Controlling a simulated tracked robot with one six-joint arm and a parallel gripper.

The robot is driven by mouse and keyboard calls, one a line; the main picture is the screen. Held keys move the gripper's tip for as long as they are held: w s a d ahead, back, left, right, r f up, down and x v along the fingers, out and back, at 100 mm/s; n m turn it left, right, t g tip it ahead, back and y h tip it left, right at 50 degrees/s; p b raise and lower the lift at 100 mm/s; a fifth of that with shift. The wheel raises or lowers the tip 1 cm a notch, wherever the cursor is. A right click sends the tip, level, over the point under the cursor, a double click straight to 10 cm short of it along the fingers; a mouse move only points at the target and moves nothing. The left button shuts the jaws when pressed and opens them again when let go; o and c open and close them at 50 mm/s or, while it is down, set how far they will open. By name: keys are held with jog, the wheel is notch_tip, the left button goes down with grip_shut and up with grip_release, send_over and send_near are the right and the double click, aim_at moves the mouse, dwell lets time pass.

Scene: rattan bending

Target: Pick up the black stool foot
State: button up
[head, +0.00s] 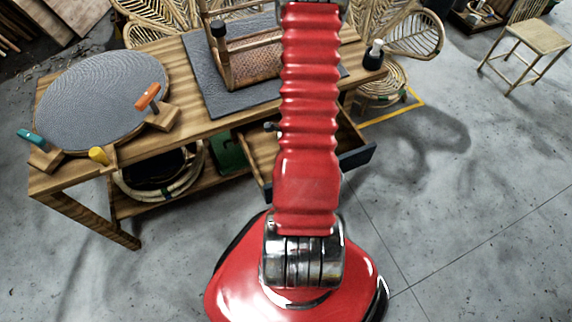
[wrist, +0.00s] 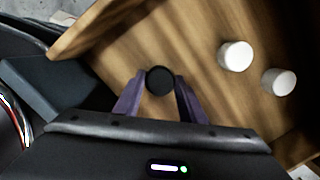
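The black stool foot (wrist: 160,80) is a small dark round piece on the wooden bottom of the open drawer (wrist: 202,88). In the wrist view it lies between the tips of my gripper (wrist: 158,82). The two purple fingers are apart on either side of it, with a narrow gap showing at the left and the right finger very close; contact is not clear. In the head view my red arm hides the gripper and much of the drawer (head: 357,157).
Two white round feet (wrist: 235,56) (wrist: 279,81) lie to the right in the drawer. The workbench (head: 190,62) above holds a round woven panel (head: 100,95) in clamps, an upturned rattan stool (head: 250,62) on a grey mat and a dark bottle (head: 373,55). The drawer wall (wrist: 95,30) stands close at left.

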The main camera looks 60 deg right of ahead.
jog(key=c, duration=0.5)
jog(key=shift+o, duration=0.2)
jog(key=shift+r, duration=0.1)
notch_tip(320, 180, up, 10)
dwell(0.8)
dwell(0.5)
jog(key=w+a+r+n+g+y, duration=0.1)
jog(key=w+a+r+n, duration=0.3)
jog(key=w+n, duration=0.45)
jog(key=w+a+r+n+g, duration=0.1)
jog(key=w+a+r+n, duration=0.2)
jog(key=w+a+n, duration=0.55)
jog(key=w+a+r+n, duration=0.5)
jog(key=w+a+n, duration=0.1)
jog(key=a+n, duration=0.2)
jog(key=w+a+r+n+g+h, duration=0.1)
jog(key=w+a+r+n, duration=0.5)
jog(key=a, duration=0.4)
jog(key=shift+w+a+n+g, duration=0.3)
jog(key=shift+w+n, duration=0.2)
jog(key=shift+n, duration=0.6)
